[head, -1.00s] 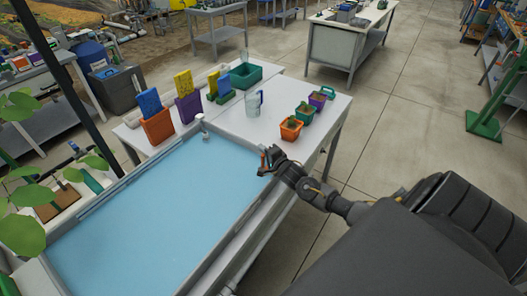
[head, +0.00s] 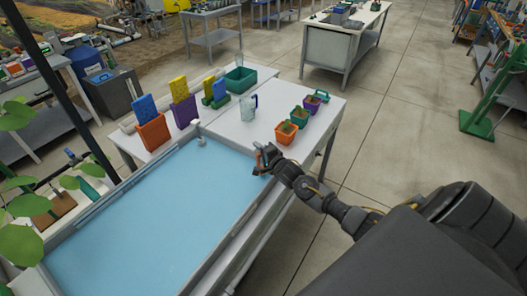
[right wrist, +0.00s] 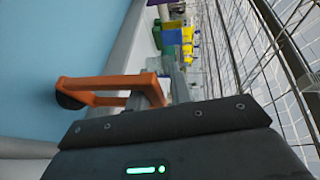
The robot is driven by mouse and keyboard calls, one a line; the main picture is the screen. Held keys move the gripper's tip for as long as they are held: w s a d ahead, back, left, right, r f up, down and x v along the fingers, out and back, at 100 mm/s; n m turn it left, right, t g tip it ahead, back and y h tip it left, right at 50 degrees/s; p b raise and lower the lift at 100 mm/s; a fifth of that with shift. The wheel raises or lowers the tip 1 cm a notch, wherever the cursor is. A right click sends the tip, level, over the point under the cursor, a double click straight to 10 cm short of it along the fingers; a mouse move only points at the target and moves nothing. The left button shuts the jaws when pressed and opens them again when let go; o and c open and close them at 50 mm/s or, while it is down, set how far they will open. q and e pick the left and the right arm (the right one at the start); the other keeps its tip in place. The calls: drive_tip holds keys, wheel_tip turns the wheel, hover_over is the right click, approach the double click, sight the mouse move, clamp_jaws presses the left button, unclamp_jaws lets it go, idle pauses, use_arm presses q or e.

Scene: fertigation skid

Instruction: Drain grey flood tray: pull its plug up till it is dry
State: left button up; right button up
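The grey flood tray (head: 207,262) lies at the left of the head view, with light blue water across its floor. My right gripper (head: 265,158) is over the tray's right rim near the far right corner. In the right wrist view my right gripper (right wrist: 172,85) has its grey fingers closed at an orange handle (right wrist: 110,83). The handle looks like the plug's, with a dark round end (right wrist: 69,98) seen against the blue water. Whether that end is clear of the drain cannot be told. My left gripper is out of view.
Behind the tray, a white table holds a clear jug (head: 248,107), several small plant pots (head: 286,133), an orange bin (head: 153,132) and a green crate (head: 240,79). A white fitting (head: 201,138) stands at the tray's far edge.

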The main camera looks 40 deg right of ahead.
drive_tip(key=s+r+b, duration=0.1)
drive_tip(key=s+r, duration=0.1)
drive_tip(key=s, duration=0.8)
drive_tip(key=shift+s+b, duration=0.2)
drive_tip(key=shift+b, duration=0.2)
drive_tip(key=shift+a, duration=0.1)
